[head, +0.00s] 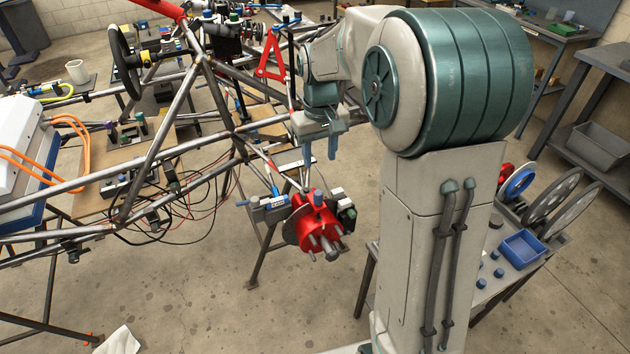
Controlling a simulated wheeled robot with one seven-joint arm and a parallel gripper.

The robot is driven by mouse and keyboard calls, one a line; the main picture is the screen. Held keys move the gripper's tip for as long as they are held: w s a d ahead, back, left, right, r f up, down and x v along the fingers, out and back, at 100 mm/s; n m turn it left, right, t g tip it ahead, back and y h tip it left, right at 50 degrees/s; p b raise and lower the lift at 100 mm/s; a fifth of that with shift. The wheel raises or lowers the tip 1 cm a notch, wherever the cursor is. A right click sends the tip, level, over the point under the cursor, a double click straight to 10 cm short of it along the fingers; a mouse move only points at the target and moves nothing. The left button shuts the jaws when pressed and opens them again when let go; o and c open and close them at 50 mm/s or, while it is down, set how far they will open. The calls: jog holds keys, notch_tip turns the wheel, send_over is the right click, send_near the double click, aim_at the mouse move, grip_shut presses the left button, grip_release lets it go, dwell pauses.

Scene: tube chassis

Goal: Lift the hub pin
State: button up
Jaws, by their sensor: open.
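The red hub (316,222) is mounted at the end of the chassis's suspension arms, below my gripper in the picture. A small blue-capped part (318,198) stands upright at the top of the hub, and several grey studs stick out of its front face. I cannot tell for sure which of these is the hub pin. My gripper (320,153) points down with its two blue fingers apart and nothing visible between them. It is above the hub and apart from it. The hub's back is hidden.
The tube chassis (150,172) with loose black cables fills the left. A red triangle (270,55) stands behind my gripper. A bench with a blue tray (522,250) and grey discs (553,195) is at right. The floor in front of the hub is clear.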

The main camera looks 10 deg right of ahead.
aim_at(318, 193)
jog(key=f, duration=0.4)
jog(key=f+p, duration=0.1)
jog(key=f, duration=0.4)
jog(key=w+f, duration=0.1)
jog(key=f, duration=0.4)
jog(key=shift+c, duration=0.3)
